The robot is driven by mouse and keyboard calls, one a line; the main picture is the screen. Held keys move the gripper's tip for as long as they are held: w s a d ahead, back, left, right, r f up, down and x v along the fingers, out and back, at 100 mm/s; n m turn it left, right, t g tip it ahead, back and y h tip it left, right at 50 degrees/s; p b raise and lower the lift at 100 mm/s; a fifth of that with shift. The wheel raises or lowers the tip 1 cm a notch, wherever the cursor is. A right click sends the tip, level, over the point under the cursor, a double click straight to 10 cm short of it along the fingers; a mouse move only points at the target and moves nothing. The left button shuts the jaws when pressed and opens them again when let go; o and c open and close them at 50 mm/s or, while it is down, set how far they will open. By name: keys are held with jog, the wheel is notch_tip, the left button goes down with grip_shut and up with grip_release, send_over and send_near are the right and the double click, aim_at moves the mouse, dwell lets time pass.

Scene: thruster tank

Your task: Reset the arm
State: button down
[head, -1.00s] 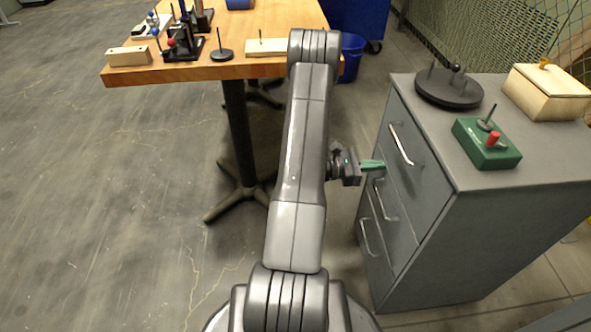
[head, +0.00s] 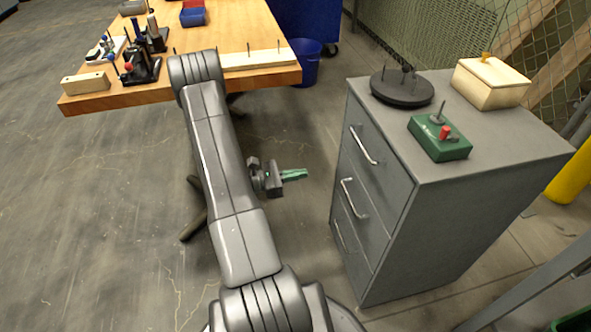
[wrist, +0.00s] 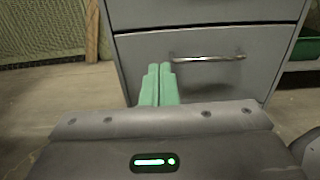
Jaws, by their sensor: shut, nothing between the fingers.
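My gripper (head: 294,174) is in the gap between the wooden table and the grey drawer cabinet (head: 405,215). Its green fingers are together and empty, pointing right toward the cabinet's drawer fronts, with a gap between. In the wrist view the shut fingers (wrist: 159,84) are in front of a drawer with a metal handle (wrist: 208,58). My arm is bent, its elbow raised near the table's front edge.
The wooden table (head: 240,40) carries a long board with pegs (head: 258,58), a small wooden block (head: 86,83) and dark stands. On the cabinet are a black round base (head: 402,90), a green control box (head: 440,139) and a wooden box (head: 490,84). A blue bin (head: 306,62) stands behind.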

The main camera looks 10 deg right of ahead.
aim_at(351, 166)
jog(key=shift+a, duration=0.15)
jog(key=d+b, duration=0.1)
jog(key=d, duration=0.6)
jog(key=d+b, duration=0.1)
jog(key=d, duration=0.6)
jog(key=shift+w, duration=0.2)
jog(key=shift+a, duration=0.1)
